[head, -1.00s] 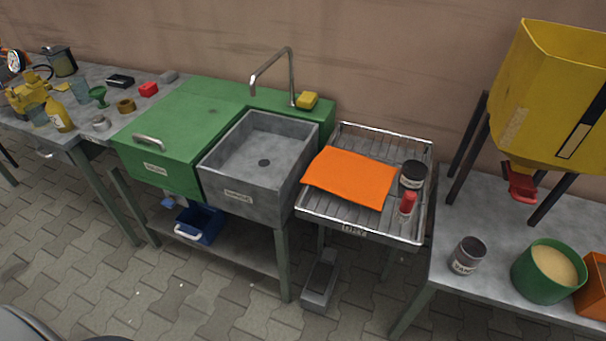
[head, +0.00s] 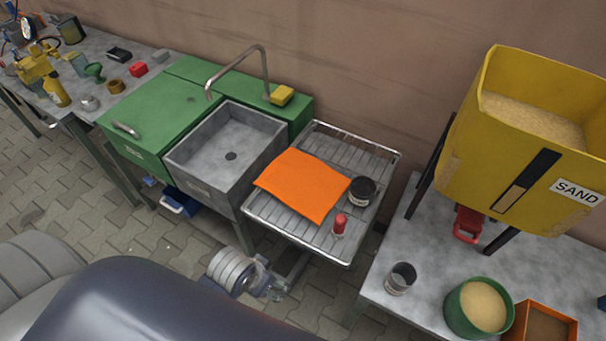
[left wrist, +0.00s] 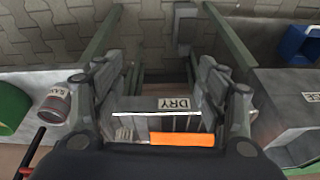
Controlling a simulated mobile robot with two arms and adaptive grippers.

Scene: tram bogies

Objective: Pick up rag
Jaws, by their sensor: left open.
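The rag (head: 303,186) is a flat orange cloth on the wire drying rack (head: 357,146), over its left part. In the left wrist view a strip of the rag (left wrist: 182,139) shows behind the rack's front edge with its DRY label (left wrist: 174,103). My left gripper (head: 273,286) is low in front of the rack, apart from the rag. In the left wrist view the left gripper (left wrist: 155,80) has its two fingers spread wide with nothing held between them. My right gripper is not in view.
A black jar (head: 362,191) and a red-capped bottle (head: 339,225) stand on the rack, right of the rag. The grey sink (head: 228,152) with its tall tap (head: 262,62) is left. A bench with a yellow sand hopper (head: 520,140) stands right.

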